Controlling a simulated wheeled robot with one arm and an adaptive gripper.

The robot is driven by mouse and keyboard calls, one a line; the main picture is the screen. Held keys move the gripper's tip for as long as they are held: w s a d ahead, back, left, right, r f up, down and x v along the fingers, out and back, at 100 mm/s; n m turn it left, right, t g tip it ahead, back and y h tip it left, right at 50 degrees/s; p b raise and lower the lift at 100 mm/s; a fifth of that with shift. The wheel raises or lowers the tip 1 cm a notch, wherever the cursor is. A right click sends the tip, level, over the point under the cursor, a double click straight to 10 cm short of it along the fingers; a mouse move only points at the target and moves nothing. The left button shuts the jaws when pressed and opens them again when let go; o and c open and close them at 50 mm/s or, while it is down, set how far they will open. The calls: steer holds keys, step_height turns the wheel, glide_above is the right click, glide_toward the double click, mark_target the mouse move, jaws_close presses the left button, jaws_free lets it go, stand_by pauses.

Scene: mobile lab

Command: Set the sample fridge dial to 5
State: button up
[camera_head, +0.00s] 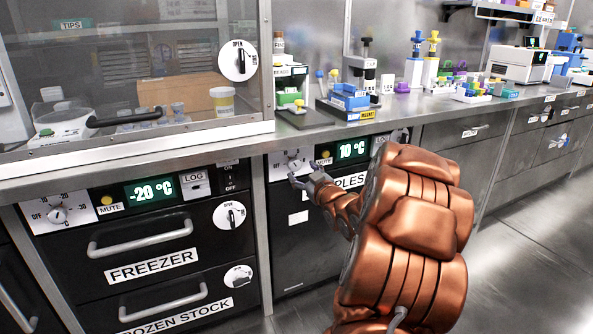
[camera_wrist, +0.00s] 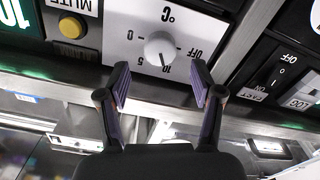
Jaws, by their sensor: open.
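The sample fridge dial (camera_wrist: 160,48) is a pale round knob on a white plate, seen upside down in the wrist view. Its mark appears to point toward the 10. In the head view the dial (camera_head: 294,164) is partly covered by my gripper. The fridge's green display (camera_head: 352,150) reads 10 °C. My gripper (camera_wrist: 161,84) is open and empty, with one finger on each side just short of the dial. In the head view my gripper (camera_head: 308,181) is in front of the dial plate. My copper arm hides much of the fridge front and its label.
A yellow mute button (camera_wrist: 71,27) is beside the dial plate. The freezer (camera_head: 150,240), with its own dial (camera_head: 57,214) and a -20 °C display, stands to the left. The steel worktop edge (camera_head: 330,135) runs just above the panel. Open floor lies at right.

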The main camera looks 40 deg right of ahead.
mark_target(296, 165)
steer(key=shift+b+x, duration=0.55)
steer(key=shift+x, duration=1.85)
steer(key=shift+c, duration=0.2)
steer(key=c, duration=1.1)
